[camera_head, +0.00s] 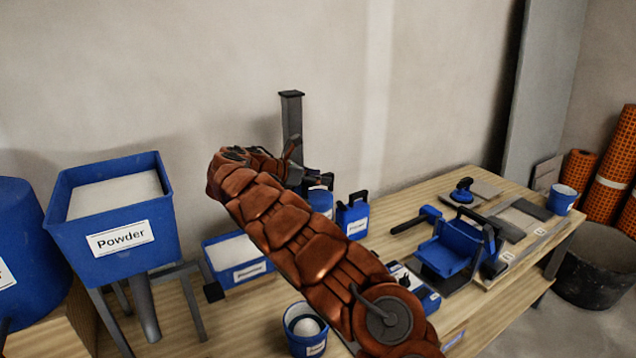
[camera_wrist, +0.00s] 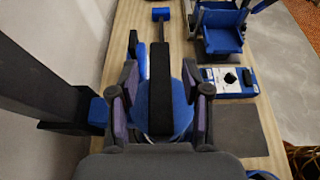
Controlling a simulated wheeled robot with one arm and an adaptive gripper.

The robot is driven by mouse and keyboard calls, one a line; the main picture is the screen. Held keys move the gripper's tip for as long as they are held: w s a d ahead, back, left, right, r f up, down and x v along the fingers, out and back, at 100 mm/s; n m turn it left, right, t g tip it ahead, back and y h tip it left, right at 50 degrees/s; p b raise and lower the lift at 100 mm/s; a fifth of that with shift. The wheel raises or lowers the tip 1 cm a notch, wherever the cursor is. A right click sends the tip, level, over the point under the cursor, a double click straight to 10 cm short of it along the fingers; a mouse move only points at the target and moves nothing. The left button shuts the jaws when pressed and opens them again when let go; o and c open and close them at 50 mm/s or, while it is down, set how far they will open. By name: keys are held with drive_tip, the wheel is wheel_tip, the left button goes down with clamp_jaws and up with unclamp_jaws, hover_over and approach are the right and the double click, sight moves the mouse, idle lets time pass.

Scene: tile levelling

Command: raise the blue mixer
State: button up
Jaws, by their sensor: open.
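The blue mixer (camera_wrist: 181,105) shows in the wrist view as a rounded blue body under a long black bar (camera_wrist: 160,75), which looks like its handle. My gripper (camera_wrist: 161,100) is open, with one finger on each side of the bar and blue body. I cannot tell whether the fingers touch it. A dark upright column (camera_wrist: 38,70) with a blue bracket (camera_wrist: 98,112) stands left of the mixer. In the head view the column (camera_head: 291,115) rises behind my arm, which hides most of the mixer and my fingertips.
A blue jug (camera_head: 353,215) stands close by on the wooden table. A mallet (camera_head: 415,218), a blue tool (camera_head: 452,250) and a blue box (camera_head: 418,290) lie to the right. A powder hopper (camera_head: 118,215) and bucket (camera_head: 307,328) are nearer. The wall is close behind.

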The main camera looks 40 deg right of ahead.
drive_tip(key=shift+d, duration=0.1)
clamp_jaws()
idle(0.4)
